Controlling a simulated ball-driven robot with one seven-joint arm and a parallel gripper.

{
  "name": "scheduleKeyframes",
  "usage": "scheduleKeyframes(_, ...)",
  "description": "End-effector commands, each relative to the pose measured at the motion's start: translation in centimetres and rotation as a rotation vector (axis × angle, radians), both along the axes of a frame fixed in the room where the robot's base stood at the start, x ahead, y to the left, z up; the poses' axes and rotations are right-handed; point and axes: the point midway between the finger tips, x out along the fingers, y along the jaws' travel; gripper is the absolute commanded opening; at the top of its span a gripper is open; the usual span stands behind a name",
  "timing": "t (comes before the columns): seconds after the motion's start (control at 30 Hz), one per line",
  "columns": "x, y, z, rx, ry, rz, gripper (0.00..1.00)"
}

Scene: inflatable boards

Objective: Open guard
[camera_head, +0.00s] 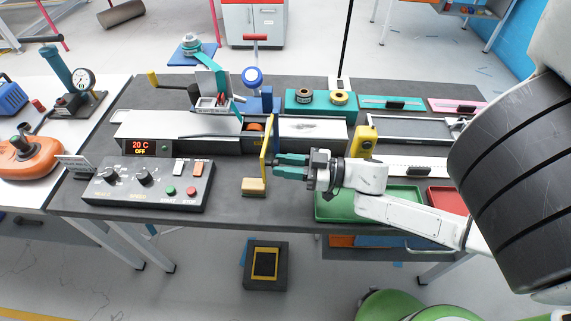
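A thin yellow-framed guard panel (266,147) stands upright, seen nearly edge-on, at the front of the grey machine (185,128), beside an opening with an orange roller (256,127). The panel sticks out from the machine front towards me. My gripper (276,166) comes in from the right, with its two teal fingers pointing left and their tips at the panel's right side. A narrow dark gap shows between the fingers. I cannot tell whether they touch or hold part of the panel.
A control box (148,184) with knobs and buttons lies to the left. A wooden block (253,186) sits below the panel. A green tray (345,205) lies under my arm, with a yellow part (365,138) above it. Tape rolls in a teal holder (316,111) stand behind.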

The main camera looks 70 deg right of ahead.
Motion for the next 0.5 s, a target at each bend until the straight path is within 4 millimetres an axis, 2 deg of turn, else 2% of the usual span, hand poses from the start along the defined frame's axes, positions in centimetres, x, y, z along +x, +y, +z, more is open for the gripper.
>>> scheduleKeyframes(0.03,-0.08,-0.07,-0.30,0.001,0.007,-0.003,0.34)
scheduleKeyframes(0.23,-0.04,-0.04,-0.18,0.000,0.004,-0.002,0.53)
scheduleKeyframes(0.5,-0.11,-0.04,-0.12,0.001,0.002,-0.002,0.54)
